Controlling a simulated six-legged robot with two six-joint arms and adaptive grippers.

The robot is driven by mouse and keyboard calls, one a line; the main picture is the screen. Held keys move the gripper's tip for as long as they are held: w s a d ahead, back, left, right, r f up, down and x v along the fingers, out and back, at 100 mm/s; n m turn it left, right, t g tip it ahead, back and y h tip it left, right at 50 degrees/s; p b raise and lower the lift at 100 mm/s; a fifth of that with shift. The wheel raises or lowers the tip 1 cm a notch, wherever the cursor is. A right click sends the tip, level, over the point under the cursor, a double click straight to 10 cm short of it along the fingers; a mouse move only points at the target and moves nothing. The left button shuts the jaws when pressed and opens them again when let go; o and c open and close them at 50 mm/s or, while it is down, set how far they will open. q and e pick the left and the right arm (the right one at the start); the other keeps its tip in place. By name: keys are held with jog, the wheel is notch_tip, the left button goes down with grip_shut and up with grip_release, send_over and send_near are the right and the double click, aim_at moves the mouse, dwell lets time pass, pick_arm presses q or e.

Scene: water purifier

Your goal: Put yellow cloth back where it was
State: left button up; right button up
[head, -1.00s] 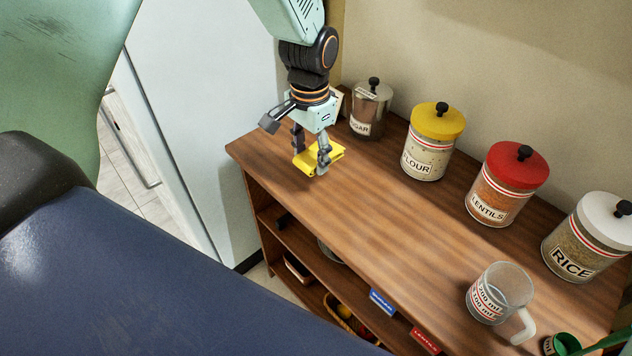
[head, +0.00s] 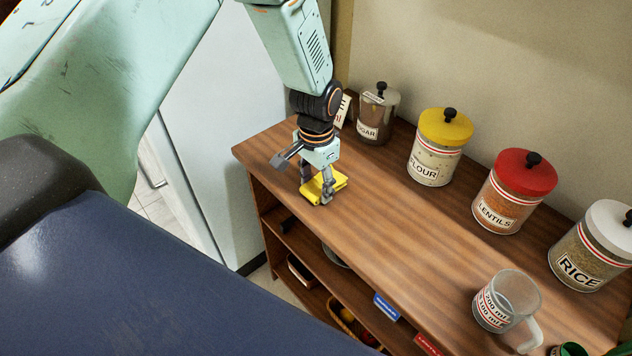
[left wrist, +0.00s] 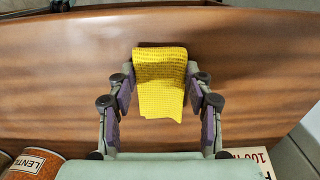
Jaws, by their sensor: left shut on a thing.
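The yellow cloth (head: 325,187) is a folded piece between the fingers of my left gripper (head: 317,195), low over the left end of the wooden shelf top (head: 400,220). In the left wrist view the cloth (left wrist: 160,80) shows a woven texture, and the fingers of my left gripper (left wrist: 160,97) are on its two sides. The gripper is shut on it. The cloth is at or just above the wood; I cannot tell whether it touches. My right gripper is not in view.
Along the wall stand a sugar jar (head: 377,113), a flour jar (head: 435,147), a lentils jar (head: 514,192) and a rice jar (head: 590,247). A measuring cup (head: 507,300) stands near the front right. The wood between cloth and cup is clear. Lower shelves hold baskets.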

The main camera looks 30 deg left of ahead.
aim_at(315, 184)
pick_arm(q)
jog(key=shift+d+f, duration=0.15)
jog(key=shift+f, duration=0.05)
jog(key=o, duration=0.8)
jog(key=shift+c, duration=0.2)
jog(key=shift+b, duration=0.55)
jog(key=r, duration=0.5)
jog(key=r+p, duration=0.1)
jog(key=r, duration=0.2)
jog(key=shift+w+a, duration=0.15)
jog(key=shift+a, duration=0.15)
